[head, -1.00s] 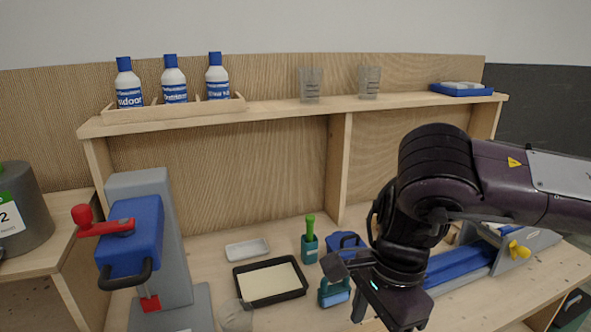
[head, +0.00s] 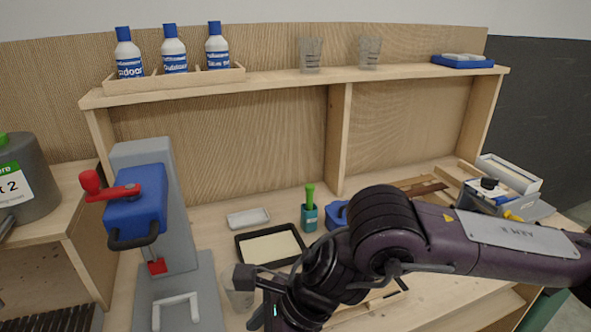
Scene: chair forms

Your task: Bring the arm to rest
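My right arm, dark purple and black, comes in from the right across the bench. My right gripper (head: 257,298) is low over the front of the bench, beside a clear cup (head: 238,296). The cup is partly covered by the gripper, and I cannot tell whether they touch. The fingers are dark and seen at a slant, so their opening is unclear. No held object shows. My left gripper is not in view.
A blue and grey press (head: 137,205) with a red handle stands at left. A black tray (head: 270,244), white dish (head: 248,218) and teal holder (head: 309,216) lie behind my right arm. The shelf (head: 290,84) carries bottles (head: 174,52) and beakers (head: 310,56). Clear bench is scarce around the arm.

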